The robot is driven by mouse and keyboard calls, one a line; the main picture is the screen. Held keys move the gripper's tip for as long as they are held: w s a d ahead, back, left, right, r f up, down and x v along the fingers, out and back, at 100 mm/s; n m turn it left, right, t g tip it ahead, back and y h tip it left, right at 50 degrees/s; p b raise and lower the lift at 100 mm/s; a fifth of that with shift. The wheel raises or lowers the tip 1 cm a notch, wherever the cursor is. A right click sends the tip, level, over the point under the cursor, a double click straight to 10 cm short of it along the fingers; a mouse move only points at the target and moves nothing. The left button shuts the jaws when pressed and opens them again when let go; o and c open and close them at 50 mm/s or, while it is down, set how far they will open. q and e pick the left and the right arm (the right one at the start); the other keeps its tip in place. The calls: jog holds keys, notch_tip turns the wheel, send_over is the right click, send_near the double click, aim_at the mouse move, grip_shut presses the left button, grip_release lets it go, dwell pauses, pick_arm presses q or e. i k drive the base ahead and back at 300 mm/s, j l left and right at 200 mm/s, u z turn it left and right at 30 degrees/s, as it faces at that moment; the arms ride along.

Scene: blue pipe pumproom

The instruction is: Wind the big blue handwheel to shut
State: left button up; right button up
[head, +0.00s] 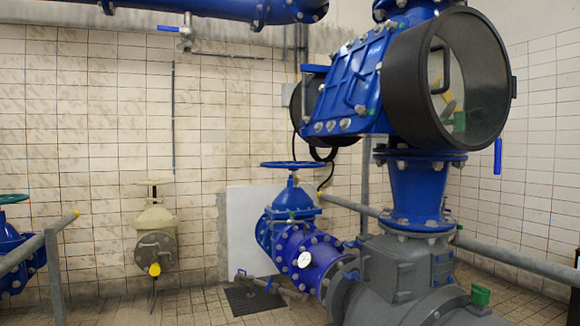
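A blue handwheel (292,165) lies level on top of a blue gate valve (292,197), a little right of the middle of the head view. It is seen nearly edge-on, so its turn position cannot be told. The valve joins a blue flanged pipe (318,258) with a round white gauge. Neither of my grippers shows in this view, and nothing is touching the handwheel.
A grey pump casing (395,265) stands in front right, below a large blue housing with a black ring (400,90). A grey railing (50,265) is at left. A cream valve (155,225) stands by the tiled wall. Tiled floor is open between.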

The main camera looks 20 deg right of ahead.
aim_at(291, 166)
jog(key=u, duration=0.2)
jog(key=i+u, duration=0.1)
jog(key=i, duration=4)
jog(key=i+z, duration=0.25)
jog(key=z, duration=0.15)
jog(key=i+j+z, duration=0.1)
jog(key=i+z, duration=0.25)
jog(key=i+j+z, duration=0.1)
jog(key=z, duration=0.3)
jog(key=i+j+z, duration=0.2)
jog(key=z, duration=0.2)
